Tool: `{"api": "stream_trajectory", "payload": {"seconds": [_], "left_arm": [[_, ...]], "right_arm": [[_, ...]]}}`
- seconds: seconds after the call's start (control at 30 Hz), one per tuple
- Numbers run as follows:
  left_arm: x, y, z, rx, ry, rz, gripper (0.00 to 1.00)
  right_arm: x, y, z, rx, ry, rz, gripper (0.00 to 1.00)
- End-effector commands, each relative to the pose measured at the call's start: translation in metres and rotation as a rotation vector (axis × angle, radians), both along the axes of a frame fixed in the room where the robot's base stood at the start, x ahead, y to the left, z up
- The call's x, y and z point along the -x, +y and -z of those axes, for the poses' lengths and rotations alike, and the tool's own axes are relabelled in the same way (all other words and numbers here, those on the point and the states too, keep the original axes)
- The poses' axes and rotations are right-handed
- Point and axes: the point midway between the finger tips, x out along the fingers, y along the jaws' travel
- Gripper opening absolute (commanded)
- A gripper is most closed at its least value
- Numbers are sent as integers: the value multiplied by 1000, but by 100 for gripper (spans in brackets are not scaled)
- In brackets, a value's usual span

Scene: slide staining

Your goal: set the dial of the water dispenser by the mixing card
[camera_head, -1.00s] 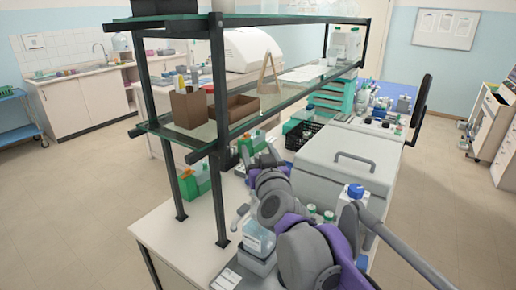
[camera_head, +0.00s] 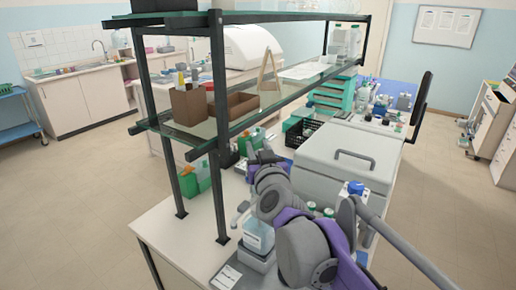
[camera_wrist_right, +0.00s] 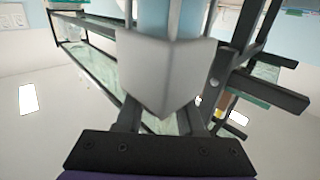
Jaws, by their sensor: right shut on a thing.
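A small water dispenser (camera_head: 258,238) with a pale blue clear tank on a light grey base stands near the front of the bench. A white printed card (camera_head: 227,277) lies in front of it; its text is too small to read. My right arm reaches over the bench from the lower right and partly covers the dispenser. In the wrist view my right gripper (camera_wrist_right: 162,112) is shut on a pale grey part (camera_wrist_right: 165,75), with a light blue shape above it. I cannot tell whether this part is the dial. My left gripper is not in view.
A glass shelf rack (camera_head: 218,135) stands over the bench, with its near post close to the dispenser. A large grey lidded box (camera_head: 345,165) and a blue-capped bottle (camera_head: 355,188) stand to the right. Green-and-white boxes (camera_head: 197,178) stand under the shelf. The bench's front-left is clear.

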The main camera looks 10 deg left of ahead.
Motion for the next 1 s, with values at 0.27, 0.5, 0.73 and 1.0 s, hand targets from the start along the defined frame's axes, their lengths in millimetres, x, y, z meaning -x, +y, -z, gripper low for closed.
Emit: {"api": "stream_trajectory", "payload": {"seconds": [0.27,0.5,0.73,1.0], "left_arm": [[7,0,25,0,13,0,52],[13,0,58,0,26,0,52],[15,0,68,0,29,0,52],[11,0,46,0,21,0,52]], "right_arm": [[0,0,5,-1,2,40,0],[-1,-2,6,0,2,131,0],[-1,-5,2,-1,3,266,0],[-2,-13,-3,1,1,506,0]]}}
